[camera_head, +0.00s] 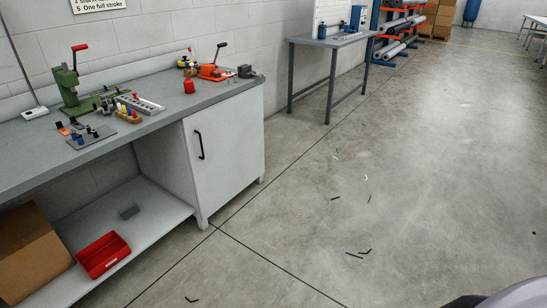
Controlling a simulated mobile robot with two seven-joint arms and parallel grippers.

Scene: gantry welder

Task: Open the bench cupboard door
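The bench cupboard door (225,165) is a light grey-white panel under the right end of the grey-topped bench. It looks shut, flush with the cupboard front. A black vertical bar handle (199,146) sits near its upper left edge. The bench (165,124) runs along the wall on the left. Neither of my grippers is in the head view. Only a dark and pale piece of what may be my own body shows at the bottom right corner.
The bench top carries a green press (68,85), an orange tool (213,71) and a red pot (189,86). A red bin (103,255) and a cardboard box (35,253) stand on the lower shelf. The floor before the door is clear, with scattered small dark offcuts (354,254) farther right.

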